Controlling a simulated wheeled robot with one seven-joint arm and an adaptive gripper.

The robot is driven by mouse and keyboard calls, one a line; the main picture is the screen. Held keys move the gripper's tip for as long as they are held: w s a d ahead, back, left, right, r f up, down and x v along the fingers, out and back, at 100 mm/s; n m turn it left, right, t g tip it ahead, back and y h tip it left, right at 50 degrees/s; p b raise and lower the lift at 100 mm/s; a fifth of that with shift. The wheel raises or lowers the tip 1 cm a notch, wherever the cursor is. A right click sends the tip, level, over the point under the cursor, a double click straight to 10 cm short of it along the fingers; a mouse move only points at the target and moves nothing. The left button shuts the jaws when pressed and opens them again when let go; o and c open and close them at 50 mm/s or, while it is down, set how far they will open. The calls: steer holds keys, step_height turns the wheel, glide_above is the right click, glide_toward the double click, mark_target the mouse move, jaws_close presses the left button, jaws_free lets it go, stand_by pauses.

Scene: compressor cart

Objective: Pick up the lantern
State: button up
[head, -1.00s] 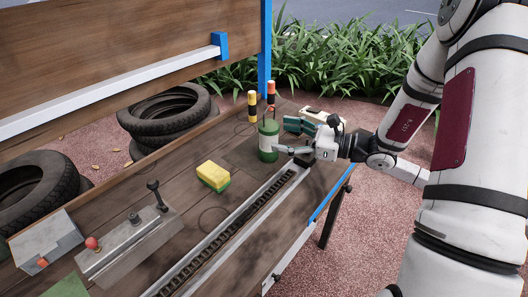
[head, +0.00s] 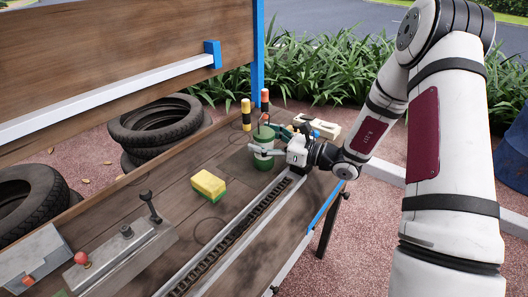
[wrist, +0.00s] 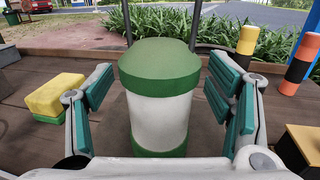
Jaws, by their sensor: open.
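The lantern is a green and white cylinder with a domed green top (wrist: 160,92). It stands upright on the wooden bench. In the wrist view it fills the middle, between the two teal-padded fingers of my gripper (wrist: 162,97). The fingers are open, with a visible gap on each side of the lantern. In the head view the lantern (head: 263,152) is partly covered by my gripper (head: 274,143), which reaches it from the right.
A yellow and green sponge (head: 208,185) lies left of the lantern on the bench. Striped posts, one yellow and black (head: 246,114) and one orange and black (head: 265,100), stand behind it. A beige box (head: 316,126) sits to the right. A metal rail (head: 228,246) runs along the front.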

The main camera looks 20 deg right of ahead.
mark_target(266, 131)
steer(key=c, duration=1.6)
steer(key=shift+c, duration=0.2)
steer(key=shift+r, duration=0.1)
steer(key=shift+r, duration=0.45)
steer(key=r, duration=0.1)
steer(key=s+r+p, duration=0.1)
steer(key=shift+d+r, duration=0.25)
steer(key=shift+r, duration=0.1)
steer(key=s+d, duration=0.2)
steer(key=s, duration=0.5)
steer(key=s+d+r+p, duration=0.1)
steer(key=s+d, duration=0.2)
steer(key=s, duration=0.4)
steer(key=shift+d+r, duration=0.15)
steer(key=shift+d, duration=0.15)
